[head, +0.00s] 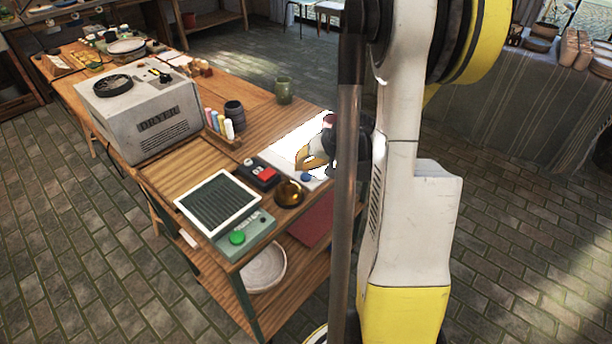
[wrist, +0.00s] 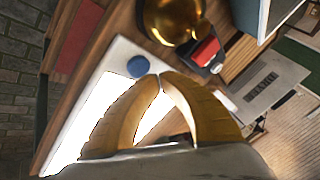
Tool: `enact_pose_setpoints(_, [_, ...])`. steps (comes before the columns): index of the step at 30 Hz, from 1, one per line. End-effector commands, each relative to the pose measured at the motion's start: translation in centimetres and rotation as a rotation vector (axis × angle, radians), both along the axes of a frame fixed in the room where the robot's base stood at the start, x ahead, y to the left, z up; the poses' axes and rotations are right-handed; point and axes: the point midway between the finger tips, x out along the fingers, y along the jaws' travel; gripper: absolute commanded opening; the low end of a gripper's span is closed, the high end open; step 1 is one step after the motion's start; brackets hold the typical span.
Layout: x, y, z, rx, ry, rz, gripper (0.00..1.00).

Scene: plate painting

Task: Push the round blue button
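The round blue button (head: 306,177) sits near the corner of a white panel (head: 280,155) on the wooden table. In the wrist view the blue button (wrist: 138,66) shows just beyond my fingertips, uncovered. My gripper (head: 300,166) has yellow fingers and is over the panel, close to the button. In the wrist view the fingertips of my gripper (wrist: 157,77) meet with nothing between them. I see no clear contact with the button; the exact height above the panel cannot be told.
A shiny gold bowl (head: 289,193) stands beside the button. Near it are a black box with a red button (head: 268,174) and a scale with a green button (head: 237,238). A grey dryer (head: 140,115), coloured bottles (head: 219,122) and a green cup (head: 284,90) stand farther back.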

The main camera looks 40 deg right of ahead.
Motion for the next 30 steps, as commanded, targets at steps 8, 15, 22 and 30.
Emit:
enact_pose_setpoints(8, [0.0, 0.0, -1.0, 0.000, 0.000, 0.000, 0.00])
enact_pose_setpoints(15, [0.0, 0.0, -0.9, 0.000, 0.000, 0.000, 0.00])
enact_pose_setpoints(22, [0.0, 0.0, -1.0, 0.000, 0.000, 0.000, 0.00])
enact_pose_setpoints(30, [0.0, 0.0, -1.4, 0.000, 0.000, 0.000, 0.00])
